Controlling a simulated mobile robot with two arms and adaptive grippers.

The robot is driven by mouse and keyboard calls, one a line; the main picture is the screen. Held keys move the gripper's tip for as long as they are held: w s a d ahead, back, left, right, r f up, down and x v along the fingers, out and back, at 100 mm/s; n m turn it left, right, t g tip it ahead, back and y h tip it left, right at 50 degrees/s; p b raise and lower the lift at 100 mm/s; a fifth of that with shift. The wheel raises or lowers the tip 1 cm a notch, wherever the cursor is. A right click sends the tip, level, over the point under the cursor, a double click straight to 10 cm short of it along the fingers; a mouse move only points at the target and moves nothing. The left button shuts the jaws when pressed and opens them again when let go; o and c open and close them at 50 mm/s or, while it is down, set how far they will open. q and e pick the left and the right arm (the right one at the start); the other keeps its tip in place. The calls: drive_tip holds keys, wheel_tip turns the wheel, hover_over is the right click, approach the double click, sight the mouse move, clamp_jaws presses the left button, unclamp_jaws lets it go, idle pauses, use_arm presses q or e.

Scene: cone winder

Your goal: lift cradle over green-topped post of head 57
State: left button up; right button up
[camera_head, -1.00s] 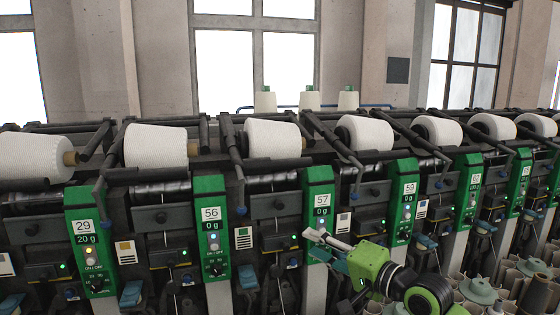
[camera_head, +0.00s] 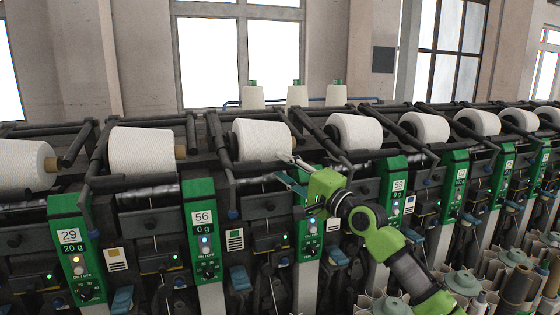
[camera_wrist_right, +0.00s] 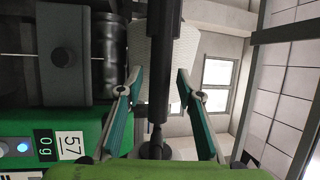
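Head 57's green-topped post is partly hidden behind my right gripper in the head view; its lower panel (camera_head: 309,241) shows. Its green face with the "57 0 g" label (camera_wrist_right: 70,145) shows at left in the right wrist view. My right gripper (camera_head: 281,168) is open in front of the white package (camera_head: 260,140) of this head. In the wrist view its two fingers (camera_wrist_right: 160,74) stand on either side of a dark cradle bar (camera_wrist_right: 158,100) with a round end. Gaps show beside the bar. The package (camera_wrist_right: 178,45) is beyond it. My left gripper is not in view.
Neighbouring heads 56 (camera_head: 204,235) and 59 (camera_head: 393,185) stand either side, with their own cradle arms and packages close by. Several paper tubes and cones (camera_head: 465,282) stand at lower right. Cones (camera_head: 297,96) stand behind the machine.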

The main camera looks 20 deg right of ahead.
drive_tip(key=shift+x, duration=0.95)
clamp_jaws()
drive_tip(key=r+p, duration=0.2)
drive_tip(key=r, duration=0.1)
drive_tip(key=r+p, duration=0.2)
drive_tip(key=s+r+p, duration=0.1)
drive_tip(key=r+p, duration=0.1)
drive_tip(key=r, duration=0.1)
drive_tip(key=shift+r+p, duration=0.4)
drive_tip(key=shift+f, duration=0.3)
unclamp_jaws()
drive_tip(key=shift+s+d, duration=0.1)
drive_tip(key=v, duration=1.2)
